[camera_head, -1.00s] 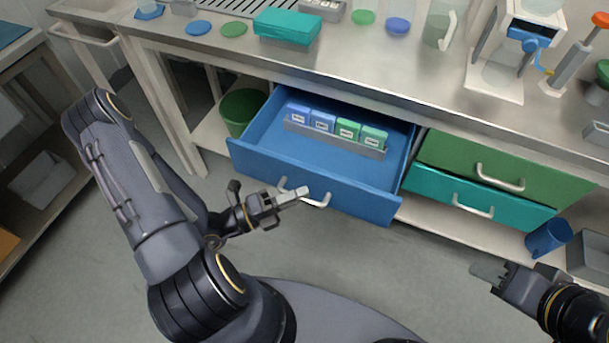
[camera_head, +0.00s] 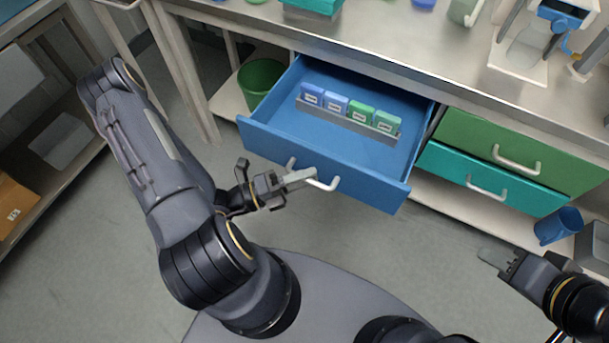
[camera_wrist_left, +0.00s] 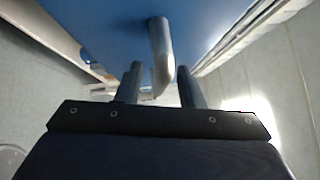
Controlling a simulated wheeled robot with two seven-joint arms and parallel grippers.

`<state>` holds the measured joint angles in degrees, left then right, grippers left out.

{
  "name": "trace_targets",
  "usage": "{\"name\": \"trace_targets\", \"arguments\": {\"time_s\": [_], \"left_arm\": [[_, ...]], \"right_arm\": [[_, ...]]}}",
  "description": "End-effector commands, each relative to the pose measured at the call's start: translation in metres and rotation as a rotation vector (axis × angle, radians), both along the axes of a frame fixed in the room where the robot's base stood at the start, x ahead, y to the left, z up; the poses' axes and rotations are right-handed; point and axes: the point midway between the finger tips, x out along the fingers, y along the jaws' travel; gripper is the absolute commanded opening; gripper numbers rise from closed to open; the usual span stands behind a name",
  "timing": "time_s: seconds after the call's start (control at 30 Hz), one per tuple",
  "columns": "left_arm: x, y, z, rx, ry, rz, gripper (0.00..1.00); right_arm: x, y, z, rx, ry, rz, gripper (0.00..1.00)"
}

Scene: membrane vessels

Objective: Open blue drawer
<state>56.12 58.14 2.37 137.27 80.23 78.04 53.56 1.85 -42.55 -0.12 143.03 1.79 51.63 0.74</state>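The blue drawer (camera_head: 300,158) is pulled well out under the steel bench in the head view. Its metal handle (camera_head: 325,186) is on its front face. My left gripper (camera_head: 302,178) is at the handle. In the left wrist view the handle (camera_wrist_left: 161,50) passes between the two fingers of the left gripper (camera_wrist_left: 160,90), which stand apart with a gap showing on both sides. The blue drawer front (camera_wrist_left: 105,28) fills the top of that view. My right gripper (camera_head: 497,260) is at the lower right, away from the drawers; its finger gap cannot be made out.
A rack (camera_head: 345,122) of blue and green boxes sits inside the drawer. A green drawer (camera_head: 515,150) and a teal drawer (camera_head: 490,178) to the right are closed. A green bin (camera_head: 262,82) and a blue cup (camera_head: 558,226) stand on the low shelf. Floor before the drawer is clear.

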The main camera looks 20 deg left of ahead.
Motion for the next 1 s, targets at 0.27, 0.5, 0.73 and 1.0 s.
{"name": "trace_targets", "arguments": {"time_s": [0.27, 0.5, 0.73, 1.0], "left_arm": [[-0.001, 0.002, 0.000, 0.000, -0.001, 0.001, 0.34], [-0.024, 0.029, -0.006, 0.004, 0.001, 0.006, 0.34], [-0.047, 0.052, -0.010, 0.002, 0.000, 0.003, 0.34], [-0.053, 0.058, -0.011, -0.001, -0.001, 0.000, 0.34]], "right_arm": [[0.000, 0.000, 0.000, 0.000, 0.000, 0.000, 0.36], [0.000, 0.000, 0.000, 0.000, 0.000, 0.000, 0.36], [0.000, 0.000, 0.000, 0.000, 0.000, 0.000, 0.36], [0.000, 0.000, 0.000, 0.000, 0.000, 0.000, 0.36]]}}
